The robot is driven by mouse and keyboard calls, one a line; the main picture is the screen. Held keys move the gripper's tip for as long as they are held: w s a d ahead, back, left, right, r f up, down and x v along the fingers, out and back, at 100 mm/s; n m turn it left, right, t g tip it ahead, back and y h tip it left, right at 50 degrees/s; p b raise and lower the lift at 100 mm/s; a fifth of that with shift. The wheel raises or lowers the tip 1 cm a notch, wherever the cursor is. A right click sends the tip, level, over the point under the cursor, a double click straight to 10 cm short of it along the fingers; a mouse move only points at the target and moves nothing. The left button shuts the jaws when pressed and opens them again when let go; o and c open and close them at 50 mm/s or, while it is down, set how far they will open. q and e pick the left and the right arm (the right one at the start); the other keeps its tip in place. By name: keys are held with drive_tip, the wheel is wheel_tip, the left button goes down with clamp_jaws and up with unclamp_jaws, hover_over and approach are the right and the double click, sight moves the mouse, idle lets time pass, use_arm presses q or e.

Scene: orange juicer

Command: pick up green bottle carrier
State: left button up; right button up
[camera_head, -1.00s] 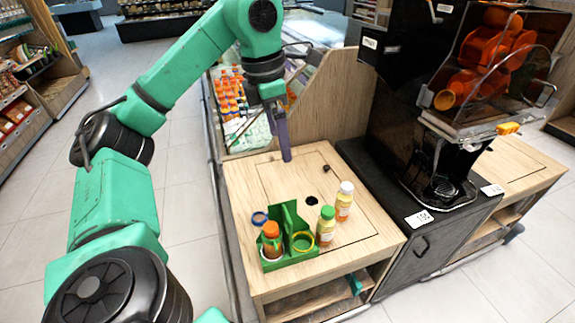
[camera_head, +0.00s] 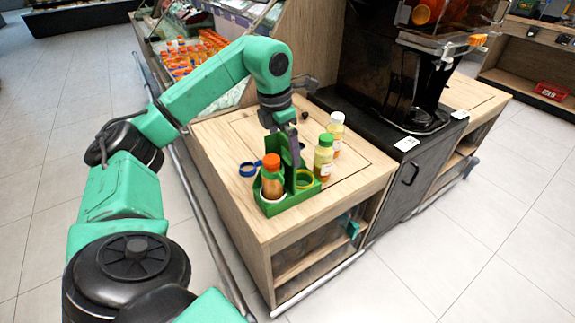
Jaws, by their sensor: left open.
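The green bottle carrier (camera_head: 300,193) stands upright near the front edge of the wooden counter. An orange-capped bottle (camera_head: 272,178) sits in its left compartment. A green ring (camera_head: 305,179) shows at the compartment on the right, with no bottle seen in it. My left gripper (camera_head: 292,165) points down at the carrier's middle handle, its fingers overlapping the handle in view. It is open; I cannot tell whether the fingers touch the handle or straddle it. The handle is partly hidden by the gripper. My right gripper is not in view.
A green-capped bottle (camera_head: 323,158) and a white-capped bottle (camera_head: 336,134) stand just right of the carrier. A blue ring (camera_head: 249,169) lies to its left. The black juicer (camera_head: 425,85) stands at the back right. The wooden counter (camera_head: 225,140) is clear at the back left.

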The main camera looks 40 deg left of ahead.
sight(288, 171)
use_arm(q)
drive_tip(key=f, duration=0.3)
drive_tip(key=shift+w+d+f, duration=0.15)
drive_tip(key=shift+w+f, duration=0.15)
drive_tip(key=shift+w, duration=0.1)
drive_tip(key=shift+r, duration=0.1)
clamp_jaws()
